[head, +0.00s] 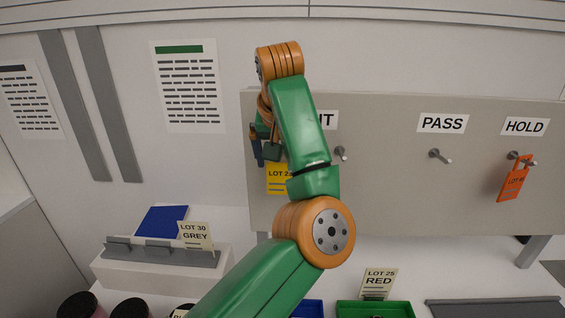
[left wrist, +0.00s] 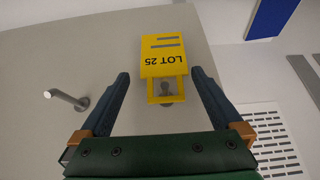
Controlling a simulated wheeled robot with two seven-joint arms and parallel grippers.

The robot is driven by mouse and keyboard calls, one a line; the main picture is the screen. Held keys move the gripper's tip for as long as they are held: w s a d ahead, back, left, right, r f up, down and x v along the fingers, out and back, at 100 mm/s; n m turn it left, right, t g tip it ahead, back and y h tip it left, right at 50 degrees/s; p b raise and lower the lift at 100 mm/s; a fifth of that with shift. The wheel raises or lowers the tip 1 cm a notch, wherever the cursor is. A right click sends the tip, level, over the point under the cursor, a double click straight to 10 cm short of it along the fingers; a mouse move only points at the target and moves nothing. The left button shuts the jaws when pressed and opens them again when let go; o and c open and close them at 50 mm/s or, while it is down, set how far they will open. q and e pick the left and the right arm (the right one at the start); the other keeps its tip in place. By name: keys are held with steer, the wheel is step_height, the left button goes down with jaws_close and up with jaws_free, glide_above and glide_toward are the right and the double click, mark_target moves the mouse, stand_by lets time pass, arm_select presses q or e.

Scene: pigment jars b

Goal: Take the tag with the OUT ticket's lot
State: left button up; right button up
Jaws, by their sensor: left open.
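A yellow tag (head: 279,180) hangs at the left end of the grey board, partly hidden behind my left arm. In the left wrist view the yellow tag (left wrist: 162,55) reads LOT 25 and appears upside down, with a peg through its window. My left gripper (left wrist: 160,74) is open, one finger on each side of the tag, with gaps to both. In the head view the left gripper (head: 260,150) is mostly hidden by my arm. An orange tag (head: 513,180) hangs under HOLD; its number is hard to read. My right gripper is not in view.
A LOT 30 GREY card (head: 195,234) stands at a grey rail; a LOT 25 RED card (head: 378,281) stands by a green tray (head: 374,308). Dark-lidded jars (head: 130,308) stand at lower left.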

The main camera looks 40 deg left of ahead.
mark_target(281, 173)
arm_select(q)
steer(key=shift+s+d+f, duration=0.1)
steer(key=shift+s+f, duration=0.1)
steer(key=shift+f, duration=0.1)
steer(key=shift+s+d+f+p, duration=0.2)
steer(key=shift+s+f+p, duration=0.4)
steer(key=shift+p, duration=0.45)
steer(key=x, duration=0.4)
steer(key=shift+w+a+r, duration=0.15)
steer(key=shift+w, duration=0.05)
steer(key=shift+w+a, duration=0.15)
steer(key=shift+s+d+r, duration=0.15)
steer(key=shift+s+d, duration=0.15)
steer(key=c, duration=1.2)
steer(key=shift+w+a, duration=0.1)
steer(key=shift+c, duration=0.2)
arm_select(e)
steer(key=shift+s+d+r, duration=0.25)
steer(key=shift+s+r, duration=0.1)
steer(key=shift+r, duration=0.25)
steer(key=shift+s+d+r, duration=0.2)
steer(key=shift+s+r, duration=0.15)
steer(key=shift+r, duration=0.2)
arm_select(q)
steer(key=shift+w, duration=0.1)
